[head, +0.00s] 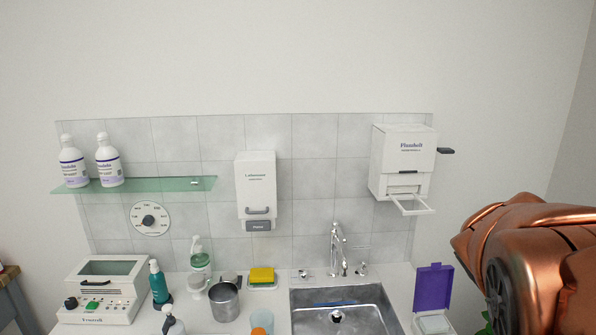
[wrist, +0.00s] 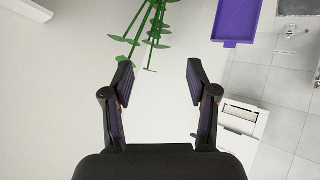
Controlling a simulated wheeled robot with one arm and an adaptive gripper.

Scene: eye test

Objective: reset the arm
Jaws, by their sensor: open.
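My gripper (wrist: 158,82) shows in the wrist view, open, with nothing between its two dark fingers. Behind the fingers are a pale wall and a green plant (wrist: 150,30) at the top. In the head view my copper-coloured arm fills the lower right, and the gripper itself is not seen there.
A counter (head: 398,276) with a steel sink (head: 375,322) runs along the tiled wall. A white wall dispenser (head: 400,155) with a pulled-out tray hangs left of my arm. A bin with a purple lid (head: 433,287) stands below it. A glass shelf (head: 150,185) holds two bottles.

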